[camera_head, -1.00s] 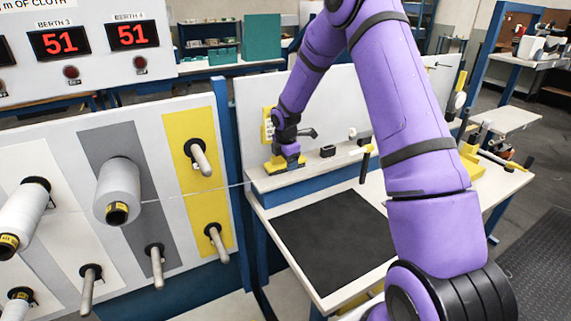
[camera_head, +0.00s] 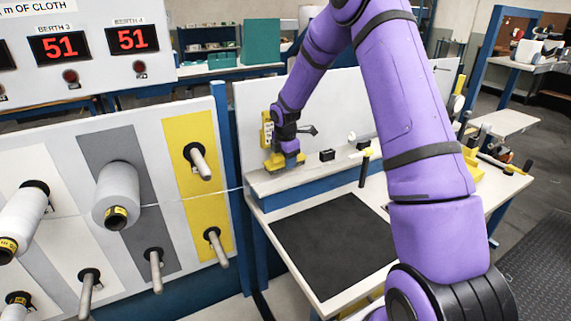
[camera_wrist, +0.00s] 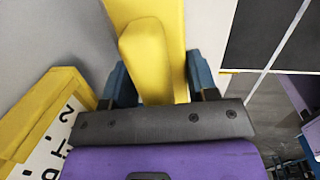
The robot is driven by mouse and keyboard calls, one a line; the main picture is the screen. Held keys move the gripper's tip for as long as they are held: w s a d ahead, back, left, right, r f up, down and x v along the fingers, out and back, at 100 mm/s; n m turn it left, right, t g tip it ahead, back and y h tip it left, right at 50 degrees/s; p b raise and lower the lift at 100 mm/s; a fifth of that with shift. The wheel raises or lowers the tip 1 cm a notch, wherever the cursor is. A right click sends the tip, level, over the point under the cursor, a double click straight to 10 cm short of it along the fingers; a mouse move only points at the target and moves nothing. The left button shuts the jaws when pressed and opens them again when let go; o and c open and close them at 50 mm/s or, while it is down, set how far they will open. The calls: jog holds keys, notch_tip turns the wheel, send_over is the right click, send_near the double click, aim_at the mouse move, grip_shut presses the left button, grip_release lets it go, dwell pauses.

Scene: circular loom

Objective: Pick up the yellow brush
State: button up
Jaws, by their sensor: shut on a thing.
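The yellow brush (camera_head: 277,162) is at the left end of the raised shelf, under my gripper (camera_head: 284,158). In the wrist view the brush (camera_wrist: 150,55) is a plain yellow body with a raised middle part, set between the two blue-grey fingers of my gripper (camera_wrist: 153,85). The fingers are shut on it, one on each side. Its underside is hidden, so I cannot tell whether it touches the shelf.
A yellow-framed white sign (camera_wrist: 50,125) stands close beside my gripper. A small black block (camera_head: 327,155) and a black-handled tool (camera_head: 364,168) are to the right. A dark mat (camera_head: 330,245) lies bare on the bench. A thread runs from a white spool (camera_head: 117,190) towards the shelf.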

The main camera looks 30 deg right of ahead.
jog(key=s+d+r, duration=0.2)
jog(key=s+d, duration=0.6)
jog(key=s, duration=0.5)
jog(key=shift+s+d+r, duration=0.25)
jog(key=shift+r, duration=0.1)
jog(key=o, duration=0.5)
jog(key=c, duration=0.3)
jog(key=shift+a, duration=0.1)
